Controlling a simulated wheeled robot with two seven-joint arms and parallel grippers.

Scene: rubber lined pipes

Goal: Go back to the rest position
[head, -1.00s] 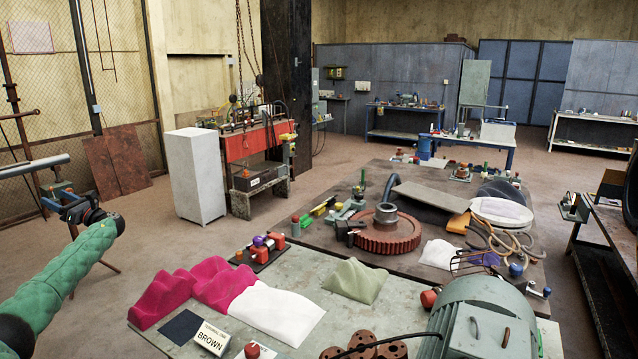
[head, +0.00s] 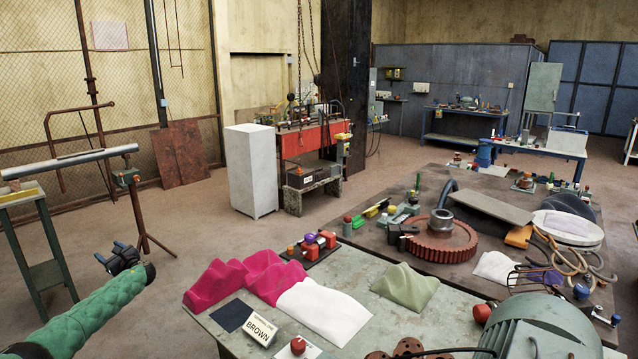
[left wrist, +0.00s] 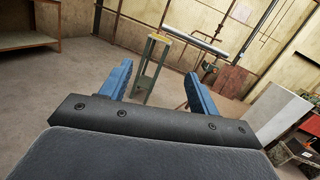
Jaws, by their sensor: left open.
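My left gripper (head: 121,257) shows at the lower left of the head view, at the end of my green padded left arm (head: 85,315). In the left wrist view its two blue fingers (left wrist: 158,88) stand wide apart with nothing between them. The gripper is held over open floor, to the left of the bench and apart from it. My right gripper is not in either view.
A green stand (head: 45,235) and a metal pipe on a support (head: 80,160) are at left. A white cabinet (head: 251,170) stands behind. Floor between is clear.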

